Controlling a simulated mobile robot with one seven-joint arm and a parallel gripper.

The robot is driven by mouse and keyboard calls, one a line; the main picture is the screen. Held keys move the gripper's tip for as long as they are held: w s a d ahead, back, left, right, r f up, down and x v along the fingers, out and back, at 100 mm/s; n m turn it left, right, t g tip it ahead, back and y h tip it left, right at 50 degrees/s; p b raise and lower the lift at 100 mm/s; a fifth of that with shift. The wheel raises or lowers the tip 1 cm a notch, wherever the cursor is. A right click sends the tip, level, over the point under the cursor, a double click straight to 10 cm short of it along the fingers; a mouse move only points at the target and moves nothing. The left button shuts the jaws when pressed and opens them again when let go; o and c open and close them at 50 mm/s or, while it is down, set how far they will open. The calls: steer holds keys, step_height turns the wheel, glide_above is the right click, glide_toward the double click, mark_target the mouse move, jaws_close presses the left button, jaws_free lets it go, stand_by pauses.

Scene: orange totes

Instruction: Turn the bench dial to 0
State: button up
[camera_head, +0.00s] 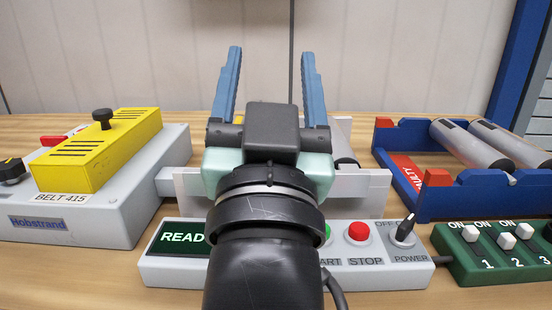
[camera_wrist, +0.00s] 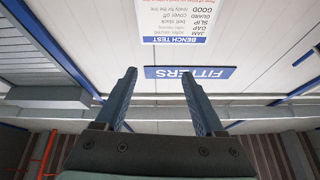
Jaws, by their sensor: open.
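I cannot tell which is the bench dial. My gripper (camera_head: 270,60) points up with its blue fingers apart and empty, away from both knobs. The fingers (camera_wrist: 158,75) also show open and empty in the wrist view.
My arm hides part of the panel, between its READ display (camera_head: 180,239) and red STOP button (camera_head: 358,231). A yellow cover (camera_head: 95,150) tops the Hobstrand unit. A blue roller frame (camera_head: 470,203) and green switch box (camera_head: 490,270) stand right. The wrist view shows wall signs (camera_wrist: 190,73).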

steer(key=w+a+f+m+g+p, duration=0.1)
steer(key=g+p, duration=0.3)
steer(key=p, duration=0.5)
steer(key=w+a+m+g+p, duration=0.1)
steer(key=g+p, duration=0.3)
steer(key=p, duration=0.5)
steer(key=w+a+f+m+g+p, duration=0.1)
steer(key=w+g+p, duration=0.2)
steer(key=p, duration=0.7)
steer(key=shift+w+f+g+h, duration=0.3)
steer(key=shift+w+f+g, duration=0.05)
steer(key=shift+g, duration=0.05)
steer(key=s+f+m+g+h+p, duration=0.1)
steer(key=s+m+g+h+p, duration=0.1)
steer(key=s+g+p, duration=1.2)
steer(key=w+d+f+t+p, duration=0.1)
steer(key=w+f+t, duration=0.1)
steer(key=f, duration=0.2)
steer(key=w+d+f+t+p, duration=0.1)
steer(key=w+f+t+p, duration=0.1)
steer(key=w+f, duration=0.1)
steer(key=w+d+f+t+p, duration=0.1)
steer(key=w+f+t+p, duration=0.1)
steer(key=f, duration=0.2)
steer(key=shift+w+f, duration=0.15)
steer(key=shift+f, duration=0.25)
jaws_close()
